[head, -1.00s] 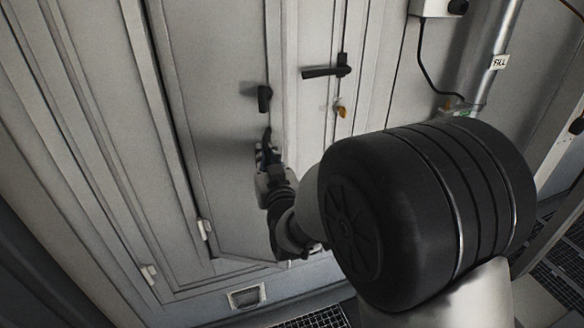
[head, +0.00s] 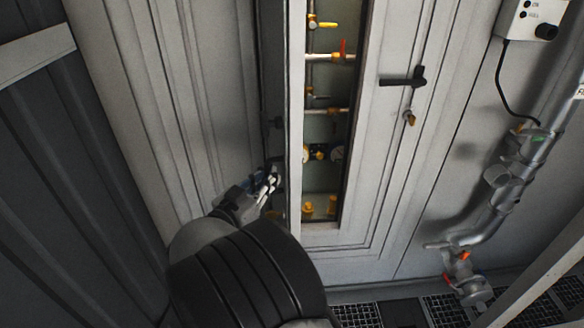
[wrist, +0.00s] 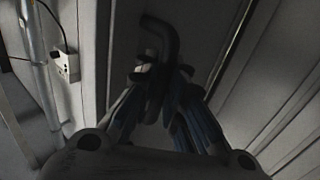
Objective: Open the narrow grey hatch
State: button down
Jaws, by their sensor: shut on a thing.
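The narrow grey hatch (head: 293,110) stands swung open, seen nearly edge-on in the head view. Its outer face is in shadow on the left of the pale edge. To the right of that edge, the opening shows pipes and valves inside. My gripper (head: 272,182) is at the hatch's outer face, low down. In the wrist view my gripper (wrist: 155,85) is shut on a dark bent handle (wrist: 166,32), whose upper part curves out above the fingers. The exact contact is dark and partly hidden by the fingers.
Inside the recess are yellow and red-handled valves (head: 342,50) and gauges. A closed grey panel with a black lever (head: 404,80) is to the right. A silver pipe (head: 505,190) and a grey control box (head: 530,16) are farther right. Floor grating (head: 356,315) lies below.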

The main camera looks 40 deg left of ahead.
jog(key=shift+s+a+p, duration=0.3)
jog(key=shift+s+a, duration=0.75)
jog(key=shift+a, duration=0.15)
jog(key=c, duration=1.7)
grip_release()
jog(key=shift+o, duration=0.2)
jog(key=s+d, duration=0.1)
jog(key=s, duration=1.1)
